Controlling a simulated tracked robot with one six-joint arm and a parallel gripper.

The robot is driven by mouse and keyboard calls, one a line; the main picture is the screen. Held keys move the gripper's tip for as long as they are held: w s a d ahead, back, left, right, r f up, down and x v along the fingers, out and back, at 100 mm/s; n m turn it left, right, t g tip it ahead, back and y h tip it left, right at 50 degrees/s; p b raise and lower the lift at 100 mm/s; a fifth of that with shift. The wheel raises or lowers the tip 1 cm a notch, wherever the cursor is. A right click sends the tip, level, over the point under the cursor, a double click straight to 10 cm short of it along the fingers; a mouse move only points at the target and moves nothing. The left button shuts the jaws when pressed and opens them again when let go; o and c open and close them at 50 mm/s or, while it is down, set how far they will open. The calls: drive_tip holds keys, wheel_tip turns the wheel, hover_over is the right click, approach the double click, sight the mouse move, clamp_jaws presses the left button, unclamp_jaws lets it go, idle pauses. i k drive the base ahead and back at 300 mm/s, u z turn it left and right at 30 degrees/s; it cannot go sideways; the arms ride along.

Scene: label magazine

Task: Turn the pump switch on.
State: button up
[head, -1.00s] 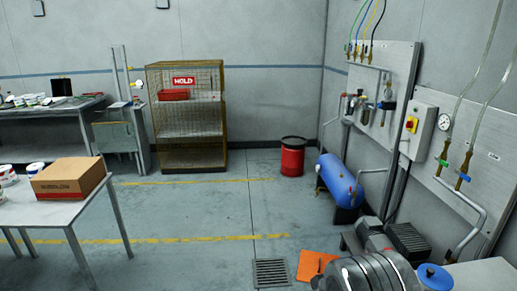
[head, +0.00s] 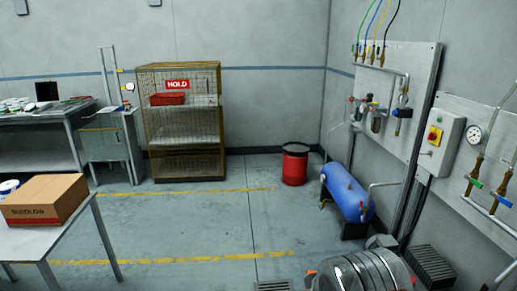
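A light grey switch box (head: 449,143) is mounted on the wall at the right of the head view. On its front is a red rotary switch on a yellow plate (head: 434,136). The knob is small, and I cannot read its position or any marking. Nothing touches or covers the switch. The fingers of my gripper do not show in this view, so I cannot see whether they are open or shut. A shiny ringed metal body (head: 362,272) fills the bottom edge, cut off by the frame; I cannot tell whether it is part of my arm.
Right of the box hang a gauge (head: 477,134) and pipes with green and blue valve handles. Below are a blue tank (head: 345,190), a red drum (head: 295,164) and a dark finned block (head: 433,266). A table with a carton (head: 44,199) stands left. The middle floor is clear.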

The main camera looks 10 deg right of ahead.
sight(432, 136)
drive_tip(key=z, duration=0.1)
drive_tip(key=i, duration=1.4)
drive_tip(key=z, duration=0.2)
drive_tip(key=i, duration=1.4)
drive_tip(key=z, duration=0.2)
